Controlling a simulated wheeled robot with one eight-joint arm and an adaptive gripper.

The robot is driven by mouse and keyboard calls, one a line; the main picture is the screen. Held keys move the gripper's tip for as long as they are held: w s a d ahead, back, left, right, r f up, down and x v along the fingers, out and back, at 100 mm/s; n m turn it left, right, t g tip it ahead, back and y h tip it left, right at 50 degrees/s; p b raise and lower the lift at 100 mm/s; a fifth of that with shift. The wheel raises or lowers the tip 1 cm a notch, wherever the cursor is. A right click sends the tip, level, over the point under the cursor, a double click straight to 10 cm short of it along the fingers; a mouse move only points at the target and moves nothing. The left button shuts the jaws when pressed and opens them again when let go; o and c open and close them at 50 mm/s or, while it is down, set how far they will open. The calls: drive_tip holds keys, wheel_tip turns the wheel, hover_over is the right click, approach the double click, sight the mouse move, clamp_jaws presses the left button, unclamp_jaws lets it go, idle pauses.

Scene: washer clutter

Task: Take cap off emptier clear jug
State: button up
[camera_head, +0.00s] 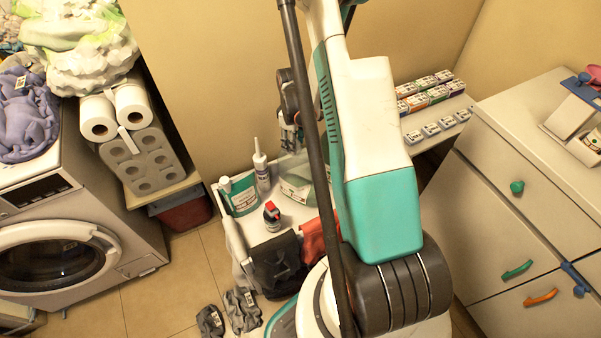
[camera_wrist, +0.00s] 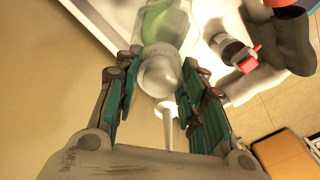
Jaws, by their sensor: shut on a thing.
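A clear jug with pale green liquid (camera_head: 297,187) stands on the white shelf, partly hidden behind my arm in the head view. In the wrist view, the jug (camera_wrist: 165,22) is at the top, with its pale rounded cap (camera_wrist: 159,74) pointing toward my gripper. My gripper (camera_wrist: 158,92) has its fingers on both sides of the cap and is shut on it. In the head view, my gripper (camera_head: 292,138) is above the jug, partly hidden by my arm. The cap still appears at the jug's neck. I cannot make out a second clear jug.
A white nozzle bottle (camera_head: 261,168), a green-labelled pouch (camera_head: 242,195) and a red-capped bottle (camera_head: 272,216) stand close by. Dark cloth (camera_head: 277,262) hangs at the shelf's front. A washer (camera_head: 60,235) is left; a drawer cabinet (camera_head: 520,215) is right.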

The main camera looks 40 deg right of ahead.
drive_tip(key=shift+f+n, duration=0.1)
drive_tip(key=shift+n, duration=0.6)
drive_tip(key=o, duration=1.1)
drive_tip(key=shift+o, duration=1)
drive_tip(key=m, duration=0.7)
drive_tip(key=shift+m, duration=0.4)
drive_tip(key=m, duration=0.7)
